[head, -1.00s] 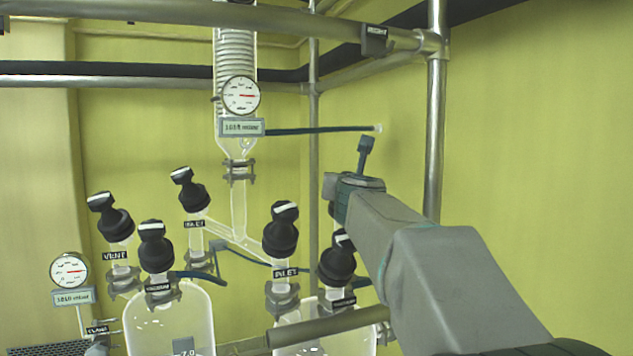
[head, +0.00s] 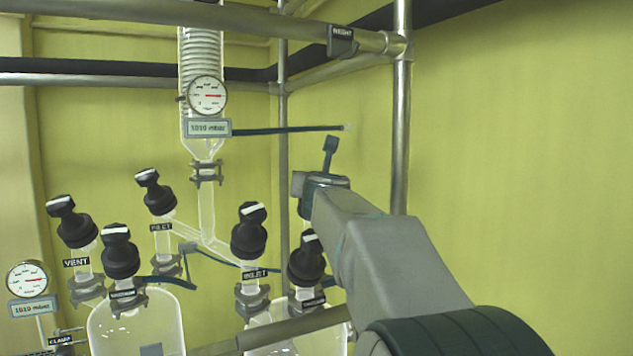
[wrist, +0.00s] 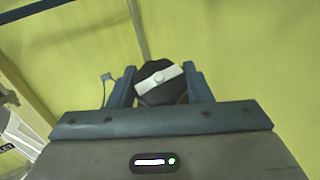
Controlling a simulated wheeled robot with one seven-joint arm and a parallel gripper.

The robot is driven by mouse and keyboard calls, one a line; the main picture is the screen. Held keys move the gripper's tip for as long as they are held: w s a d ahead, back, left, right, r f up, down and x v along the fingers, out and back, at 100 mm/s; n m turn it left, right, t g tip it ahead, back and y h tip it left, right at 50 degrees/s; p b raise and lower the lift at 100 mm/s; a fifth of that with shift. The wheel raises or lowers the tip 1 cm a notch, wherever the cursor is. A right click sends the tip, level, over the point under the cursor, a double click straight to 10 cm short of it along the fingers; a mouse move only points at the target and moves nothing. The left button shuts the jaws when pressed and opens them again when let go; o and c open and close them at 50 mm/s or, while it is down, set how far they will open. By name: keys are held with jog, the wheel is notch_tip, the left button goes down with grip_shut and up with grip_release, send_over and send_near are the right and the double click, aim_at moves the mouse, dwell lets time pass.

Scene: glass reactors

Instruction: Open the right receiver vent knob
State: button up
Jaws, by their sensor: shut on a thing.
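In the wrist view a black knob (wrist: 160,92) with a white bar on top sits between the two blue-grey fingers of my gripper (wrist: 161,85). My gripper is shut on this knob. The white bar lies slightly tilted, its right end higher in the picture. In the head view my gripper (head: 322,182) is at the right side of the glassware, above and behind the front right knob (head: 307,262). My gripper and arm hide the held knob there, and its label cannot be read.
Several other black knobs stand nearby, including the left one marked VENT (head: 73,224) and one marked INLET (head: 249,233). Metal rails and an upright post (head: 402,110) surround my arm. A condenser with a gauge (head: 206,96) hangs at centre left. The right wall side is clear.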

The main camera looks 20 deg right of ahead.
jog(key=shift+n+y, duration=0.3)
jog(key=shift+n, duration=0.1)
jog(key=n+t+y, duration=0.1)
jog(key=n+y, duration=0.4)
jog(key=shift+d+n, duration=0.1)
jog(key=shift+n, duration=0.2)
jog(key=shift+n+g+y+p, duration=0.3)
jog(key=shift+n+y+p, duration=0.3)
jog(key=shift+n+y, duration=1.5)
jog(key=shift+y, duration=0.3)
jog(key=o, duration=1)
jog(key=shift+m, duration=0.3)
